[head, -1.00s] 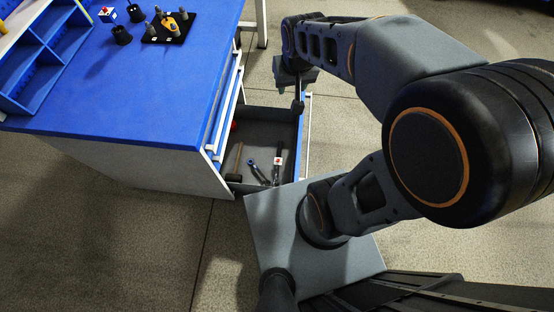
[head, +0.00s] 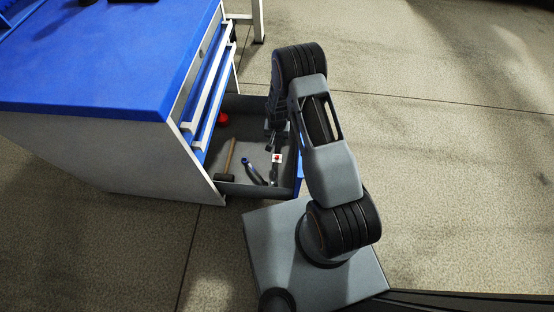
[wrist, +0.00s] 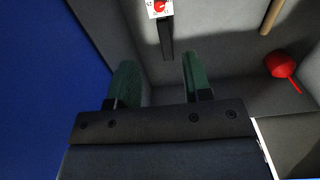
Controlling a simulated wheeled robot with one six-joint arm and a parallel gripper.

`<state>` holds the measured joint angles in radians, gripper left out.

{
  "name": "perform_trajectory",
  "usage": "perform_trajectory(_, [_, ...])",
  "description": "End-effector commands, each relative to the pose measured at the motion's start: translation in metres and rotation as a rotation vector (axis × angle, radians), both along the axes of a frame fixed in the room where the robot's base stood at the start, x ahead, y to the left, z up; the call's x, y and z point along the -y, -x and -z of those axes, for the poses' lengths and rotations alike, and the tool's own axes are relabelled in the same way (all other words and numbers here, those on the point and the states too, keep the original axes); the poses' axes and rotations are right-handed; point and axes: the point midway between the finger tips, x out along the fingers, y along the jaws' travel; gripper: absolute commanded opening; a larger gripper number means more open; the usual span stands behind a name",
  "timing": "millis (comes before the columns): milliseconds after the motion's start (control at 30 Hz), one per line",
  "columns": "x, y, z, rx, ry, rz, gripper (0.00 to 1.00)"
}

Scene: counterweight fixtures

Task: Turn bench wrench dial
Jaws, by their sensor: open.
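The wrench (head: 276,171) lies in the open drawer of the blue-topped bench, near the drawer's right side. It is dark and carries a white block with a red dial (head: 277,158). In the wrist view the dial (wrist: 159,6) shows at the top edge, cut off by the frame, with a dark bar (wrist: 167,42) of the wrench running down toward my gripper. My gripper (wrist: 160,82) is open, its two green-lined fingers apart and nothing between them. In the head view my gripper (head: 271,141) is small, over the drawer just beyond the dial.
The drawer (head: 257,191) also holds a wooden-handled hammer (head: 230,156), a blue-and-black tool (head: 252,170) and a red object (head: 223,118). Drawer walls stand close around my gripper. The bench (head: 110,75) is at left; the floor at right is clear.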

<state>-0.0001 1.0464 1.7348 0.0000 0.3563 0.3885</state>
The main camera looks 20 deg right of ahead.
Motion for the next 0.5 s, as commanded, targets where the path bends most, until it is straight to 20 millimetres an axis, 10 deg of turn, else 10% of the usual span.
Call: perform_trajectory(500, [0.0,0.002,0.095,-0.005,0.0,0.005,0.45])
